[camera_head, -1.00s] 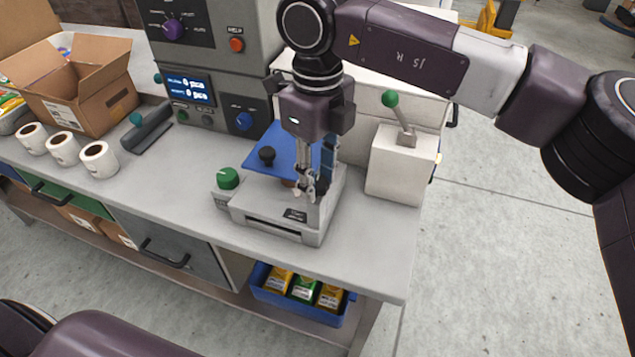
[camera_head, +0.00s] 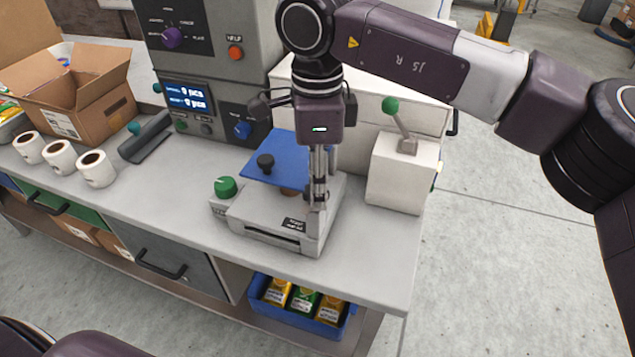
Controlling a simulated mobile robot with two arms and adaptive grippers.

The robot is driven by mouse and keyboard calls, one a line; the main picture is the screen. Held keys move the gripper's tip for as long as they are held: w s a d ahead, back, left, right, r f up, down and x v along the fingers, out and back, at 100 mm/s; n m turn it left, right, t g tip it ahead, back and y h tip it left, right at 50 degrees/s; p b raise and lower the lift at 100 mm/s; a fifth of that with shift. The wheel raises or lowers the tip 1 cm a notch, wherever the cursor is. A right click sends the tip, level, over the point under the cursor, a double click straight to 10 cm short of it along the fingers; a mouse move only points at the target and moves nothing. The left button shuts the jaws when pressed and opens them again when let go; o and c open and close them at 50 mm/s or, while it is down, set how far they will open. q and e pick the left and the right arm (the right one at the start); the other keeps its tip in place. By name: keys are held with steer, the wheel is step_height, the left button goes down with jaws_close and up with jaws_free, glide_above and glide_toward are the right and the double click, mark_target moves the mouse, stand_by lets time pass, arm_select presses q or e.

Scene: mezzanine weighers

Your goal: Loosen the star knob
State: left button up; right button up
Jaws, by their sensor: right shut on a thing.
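My right gripper (camera_head: 316,203) points straight down at the right side of a low grey device (camera_head: 262,222) on the bench. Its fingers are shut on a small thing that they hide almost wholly. From its place on the device I take this to be the star knob, but its shape cannot be made out. A green knob (camera_head: 225,186) sits at the device's left end. My left gripper is out of view.
A white box with a green-tipped lever (camera_head: 398,170) stands close right of the gripper. A grey control cabinet (camera_head: 205,105) stands behind. White rolls (camera_head: 97,168) and an open carton (camera_head: 75,95) are at the left. The bench front (camera_head: 365,265) is clear.

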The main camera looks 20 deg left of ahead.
stand_by(0.5)
steer(key=o, duration=1.2)
steer(key=shift+c, duration=0.2)
step_height(320, 180, up, 12)
